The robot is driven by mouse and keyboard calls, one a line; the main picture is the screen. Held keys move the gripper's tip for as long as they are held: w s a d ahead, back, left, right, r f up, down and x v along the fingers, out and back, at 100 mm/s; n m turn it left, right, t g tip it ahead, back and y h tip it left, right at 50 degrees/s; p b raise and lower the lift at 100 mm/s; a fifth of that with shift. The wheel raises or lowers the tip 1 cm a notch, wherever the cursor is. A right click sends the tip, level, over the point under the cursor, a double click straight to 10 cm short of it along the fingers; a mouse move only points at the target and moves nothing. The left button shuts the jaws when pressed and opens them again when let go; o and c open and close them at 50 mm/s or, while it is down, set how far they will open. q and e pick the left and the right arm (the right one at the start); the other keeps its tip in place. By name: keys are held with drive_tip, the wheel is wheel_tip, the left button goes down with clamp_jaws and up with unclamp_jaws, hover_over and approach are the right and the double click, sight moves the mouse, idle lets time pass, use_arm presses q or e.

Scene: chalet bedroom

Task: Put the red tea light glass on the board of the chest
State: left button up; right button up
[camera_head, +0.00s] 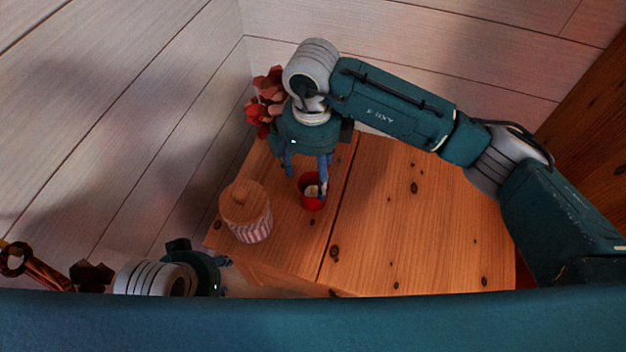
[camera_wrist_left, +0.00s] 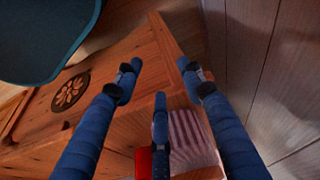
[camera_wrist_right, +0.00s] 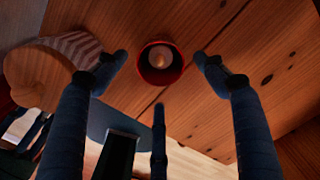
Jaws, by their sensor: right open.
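The red tea light glass (camera_head: 313,204) stands upright on the left strip of the wooden chest top (camera_head: 410,230), with a pale candle inside. In the right wrist view the glass (camera_wrist_right: 160,74) lies between the spread fingertips. My right gripper (camera_head: 306,178) is open and pointing down at the glass; I cannot tell whether a finger touches it. My left gripper (camera_head: 224,262) is low at the chest's near left corner. In the left wrist view its fingers (camera_wrist_left: 160,78) are apart with nothing held, facing the chest's edge.
A striped jar with a wooden lid (camera_head: 246,205) stands left of the glass, close to my right gripper. A red faceted ornament (camera_head: 263,105) is behind it by the wall. The chest top right of the dark seam is clear. Plank walls border the back and left.

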wheel_tip(320, 180, up, 3)
drive_tip(key=shift+f, duration=0.15)
drive_tip(key=shift+r, duration=0.3)
use_arm(q)
drive_tip(key=shift+f, duration=0.55)
use_arm(e)
drive_tip(key=shift+r, duration=0.1)
use_arm(q)
drive_tip(key=shift+w+r, duration=0.1)
drive_tip(key=shift+r, duration=0.05)
